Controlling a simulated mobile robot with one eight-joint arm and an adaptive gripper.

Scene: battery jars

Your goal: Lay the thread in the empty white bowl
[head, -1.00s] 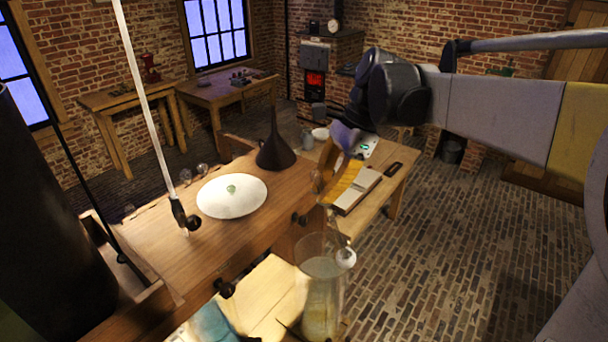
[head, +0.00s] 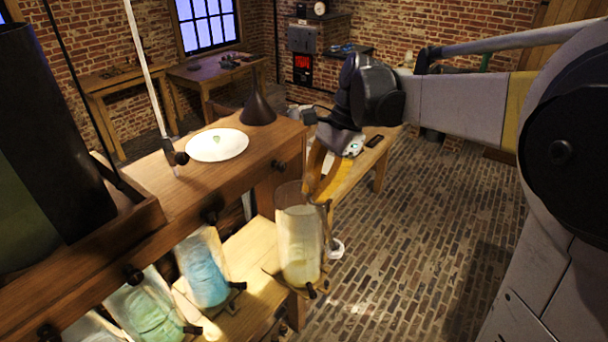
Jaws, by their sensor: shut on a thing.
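My gripper (head: 318,192), with yellow-orange fingers, is above and at the right rim of a clear glass jar (head: 298,243) holding pale yellowish matter. It is shut on a thin strand, apparently the thread, which hangs down along the jar's right side to a small white loop-like end (head: 336,248). The strand is too fine to tell in detail. An empty white bowl is not clearly seen; a small pale shape (head: 297,109) shows behind the dark funnel.
The dark funnel (head: 258,110) stands on the bench (head: 190,185) beside the dish. A pale upright rod (head: 147,70) rises at the left. Glass jars with blue (head: 204,272) and green (head: 150,312) contents stand on the lower shelf. A side table (head: 345,175) stands behind my gripper. Brick floor lies clear at right.

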